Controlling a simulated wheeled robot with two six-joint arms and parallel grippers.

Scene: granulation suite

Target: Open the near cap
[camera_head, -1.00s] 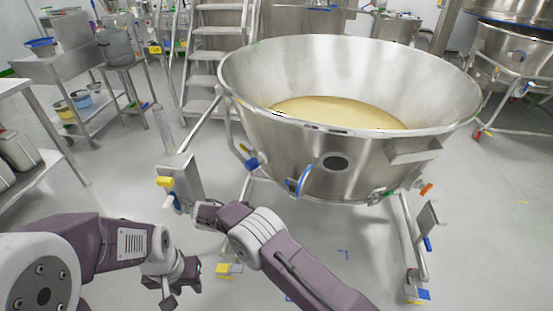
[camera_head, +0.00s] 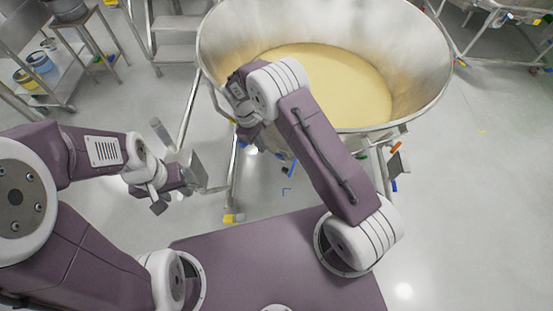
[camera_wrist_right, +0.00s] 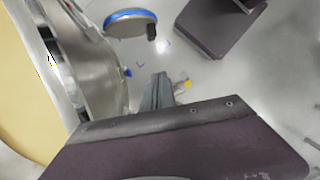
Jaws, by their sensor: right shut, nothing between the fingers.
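The near cap (camera_wrist_right: 130,24) is a round disc with a blue edge and a black latch piece, at the top of the right wrist view. It seems to stand out from the steel bowl's wall; a gap shows between them in that view. In the head view a blue piece (camera_head: 291,168) shows below the bowl, partly behind my right arm. My right gripper (camera_wrist_right: 157,92) is shut and empty, beside the bowl's outer wall and apart from the cap. In the head view its fingers are hidden by the arm. My left gripper (camera_head: 165,203) hangs left of the bowl; its opening is unclear.
The large steel bowl (camera_head: 420,45) holds pale yellow material and stands on legs. A grey post with a box (camera_head: 190,170) stands close to my left gripper. Steel steps (camera_head: 178,38) and a shelf with buckets (camera_head: 55,85) are at the left.

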